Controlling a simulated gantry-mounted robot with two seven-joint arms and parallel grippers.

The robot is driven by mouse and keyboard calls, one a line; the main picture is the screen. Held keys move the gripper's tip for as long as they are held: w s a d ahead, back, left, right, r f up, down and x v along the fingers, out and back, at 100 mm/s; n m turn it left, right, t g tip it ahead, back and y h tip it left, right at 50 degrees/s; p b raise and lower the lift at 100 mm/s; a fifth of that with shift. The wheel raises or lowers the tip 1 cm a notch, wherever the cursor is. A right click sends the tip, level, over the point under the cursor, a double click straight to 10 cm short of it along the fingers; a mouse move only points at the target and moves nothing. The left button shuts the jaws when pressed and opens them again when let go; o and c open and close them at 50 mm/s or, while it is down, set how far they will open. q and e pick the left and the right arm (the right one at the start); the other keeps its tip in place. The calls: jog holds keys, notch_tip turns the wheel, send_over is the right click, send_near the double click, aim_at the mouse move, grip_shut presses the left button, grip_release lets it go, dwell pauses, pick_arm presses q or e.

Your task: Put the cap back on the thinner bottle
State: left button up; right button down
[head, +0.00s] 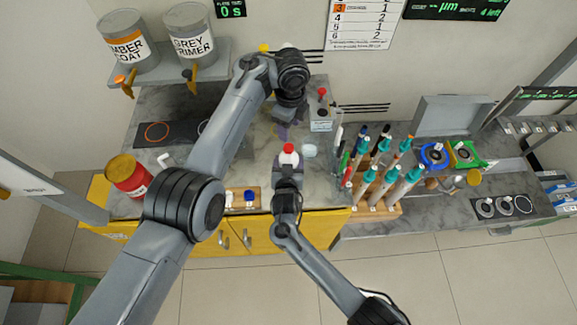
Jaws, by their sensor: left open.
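My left gripper (283,131) is open above the back middle of the grey bench; its arm partly hides it. My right gripper (288,163) is at the bench's front middle, beside a white bottle with a red top (289,153). I cannot tell whether its fingers close on that bottle. A squat clear container with a pale label (321,121) stands right of the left gripper, with a red-topped piece above it. Its label is too small to read, so I cannot tell which bottle is the thinner. No loose cap is clearly recognizable. A pale round item (309,150) lies between the grippers.
A wooden rack (390,211) of teal-topped tubes stands at right. A red can with a yellow lid (128,175) is at left. Amber (127,42) and grey (190,34) paint cans sit on a shelf. A dark mat (150,133) lies at left. Thin rods (362,107) project behind.

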aim_at(288, 147)
pick_arm(q)
jog(key=n, duration=2.2)
jog(key=shift+s+a+n, duration=0.1)
jog(key=shift+n, duration=0.2)
jog(key=n, duration=0.4)
jog(key=s+n, duration=0.1)
jog(key=n, duration=0.1)
jog(key=shift+r, duration=0.35)
jog(key=shift+f, duration=0.1)
jog(key=shift+f, duration=3.9)
